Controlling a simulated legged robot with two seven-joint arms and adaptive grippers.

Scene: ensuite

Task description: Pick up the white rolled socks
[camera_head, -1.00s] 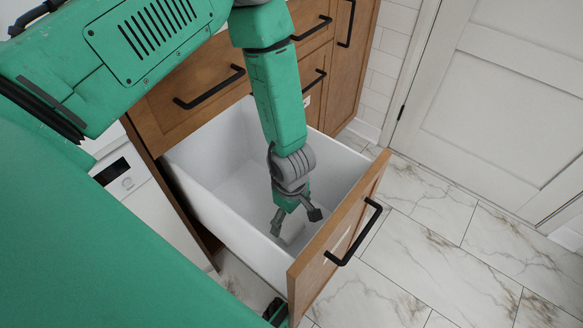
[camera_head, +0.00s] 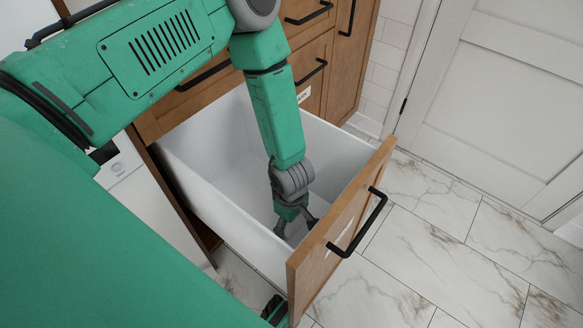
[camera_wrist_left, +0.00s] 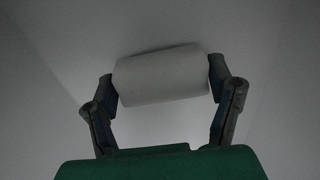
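The white rolled socks (camera_wrist_left: 162,78) show in the left wrist view as a pale roll lying across between my left gripper's fingertips. My left gripper (camera_head: 296,226) points down inside the open drawer (camera_head: 222,220). In the left wrist view, its fingers (camera_wrist_left: 162,76) are spread, one at each end of the roll. The fingertips are very close to the roll's ends; I cannot tell whether they touch. In the head view I cannot make out the roll near the fingers. My right gripper is not in view.
The drawer's wooden front with a black handle (camera_head: 357,226) stands right of my forearm, and its white walls surround the gripper. Wooden cabinets (camera_head: 312,70) rise behind. A white door (camera_head: 500,100) stands at the right. The marble-tiled floor (camera_head: 430,245) is clear there.

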